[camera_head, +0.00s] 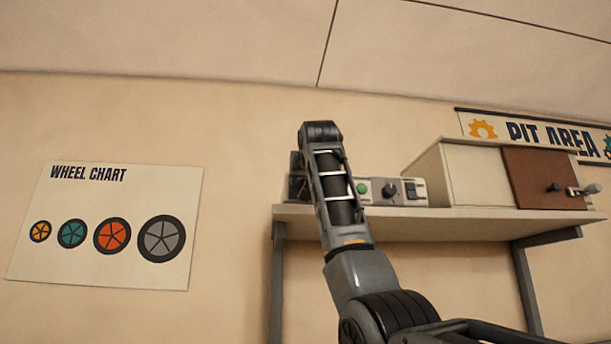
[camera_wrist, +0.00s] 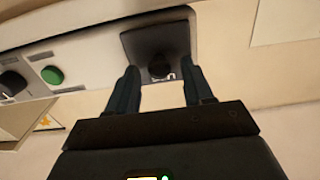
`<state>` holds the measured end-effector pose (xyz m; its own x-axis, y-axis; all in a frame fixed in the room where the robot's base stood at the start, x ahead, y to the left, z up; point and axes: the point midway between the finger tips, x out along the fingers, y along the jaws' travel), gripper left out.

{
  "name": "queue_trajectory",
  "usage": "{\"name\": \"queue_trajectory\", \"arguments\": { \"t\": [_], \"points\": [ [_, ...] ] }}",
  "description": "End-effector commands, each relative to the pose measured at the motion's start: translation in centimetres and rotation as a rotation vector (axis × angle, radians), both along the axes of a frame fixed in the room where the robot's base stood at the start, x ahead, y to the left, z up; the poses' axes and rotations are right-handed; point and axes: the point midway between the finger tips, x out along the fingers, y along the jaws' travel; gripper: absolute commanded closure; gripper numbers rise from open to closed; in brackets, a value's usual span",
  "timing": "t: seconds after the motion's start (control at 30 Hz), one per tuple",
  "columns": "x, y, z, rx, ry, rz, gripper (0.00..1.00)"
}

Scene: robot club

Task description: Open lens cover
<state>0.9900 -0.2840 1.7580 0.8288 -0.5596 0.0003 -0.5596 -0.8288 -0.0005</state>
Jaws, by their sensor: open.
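A dark, roughly square plate (camera_wrist: 138,40) with a round dark knob (camera_wrist: 160,64) shows at the top middle of the wrist view. It looks like the lens cover and lies flat against the front of a pale control unit. My gripper (camera_wrist: 163,72) is open, with one finger on each side of the knob. I cannot tell whether either finger touches it. In the head view my own arm stands in front of the unit's left end and hides my gripper. Only a dark edge (camera_head: 295,178) shows left of the arm.
The pale unit (camera_head: 376,201) has a green button (camera_head: 362,188), a black dial (camera_head: 390,190) and a switch. It stands on a wall shelf (camera_head: 450,228). To its right is a cream box (camera_head: 470,178) with a brown front panel (camera_head: 535,180), a dark knob and a metal handle.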

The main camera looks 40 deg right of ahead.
Motion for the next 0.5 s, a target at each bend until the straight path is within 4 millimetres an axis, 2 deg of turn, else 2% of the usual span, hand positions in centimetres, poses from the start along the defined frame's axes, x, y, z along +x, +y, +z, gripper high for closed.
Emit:
{"name": "queue_trajectory", "arguments": {
  "t": [0.2,0.5],
  "points": [
    [0.06,-0.04,-0.07,0.000,0.000,0.000,0.49],
    [0.04,-0.04,-0.06,0.000,0.000,0.000,0.77]
  ]
}}
